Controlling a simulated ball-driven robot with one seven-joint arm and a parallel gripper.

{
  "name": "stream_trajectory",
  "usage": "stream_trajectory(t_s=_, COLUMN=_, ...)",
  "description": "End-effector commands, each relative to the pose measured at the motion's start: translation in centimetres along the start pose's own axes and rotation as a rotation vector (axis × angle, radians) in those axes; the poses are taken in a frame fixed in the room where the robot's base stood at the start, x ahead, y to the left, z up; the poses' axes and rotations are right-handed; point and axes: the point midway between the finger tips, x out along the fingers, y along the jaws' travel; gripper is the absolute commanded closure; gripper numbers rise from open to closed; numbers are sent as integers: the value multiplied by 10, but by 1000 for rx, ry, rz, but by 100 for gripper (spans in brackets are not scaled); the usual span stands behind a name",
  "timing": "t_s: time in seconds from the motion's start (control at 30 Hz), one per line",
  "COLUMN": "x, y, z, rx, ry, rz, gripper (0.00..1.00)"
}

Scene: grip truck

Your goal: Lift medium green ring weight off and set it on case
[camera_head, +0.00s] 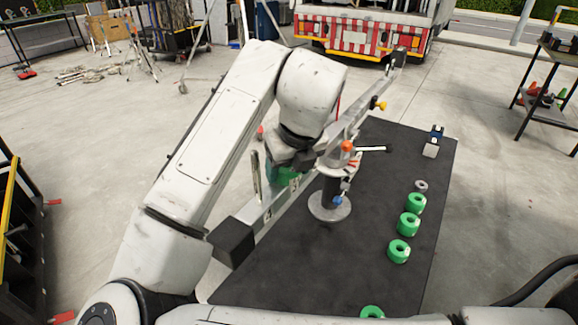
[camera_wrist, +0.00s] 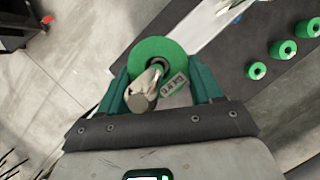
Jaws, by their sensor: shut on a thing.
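The green ring weight (camera_wrist: 150,49) sits between the two teal fingers of my gripper (camera_wrist: 160,72) in the wrist view. My gripper is shut on its sides. A metal peg (camera_wrist: 143,98) stands in the ring's hole, and a small label shows beside it. In the head view the ring (camera_head: 274,174) is partly hidden behind my wrist, at the near part of a tilted metal balance beam (camera_head: 273,211). The black case top (camera_head: 300,262) lies under the beam's stand. I cannot tell whether the ring touches the beam.
Several other green rings (camera_head: 409,224) and a small grey ring (camera_head: 421,186) lie along the case's right side. The beam's round stand (camera_head: 329,206) occupies the middle. A dark block (camera_head: 232,242) is at the beam's near end. Bare case top lies between stand and rings.

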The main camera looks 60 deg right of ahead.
Motion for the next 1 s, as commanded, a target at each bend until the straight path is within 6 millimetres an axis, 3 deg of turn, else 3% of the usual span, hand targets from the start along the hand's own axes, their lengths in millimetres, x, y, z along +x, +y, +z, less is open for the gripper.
stream_trajectory(t_s=1.0, x=-17, y=0, z=7, rx=-1, ry=-2, rz=0, gripper=61)
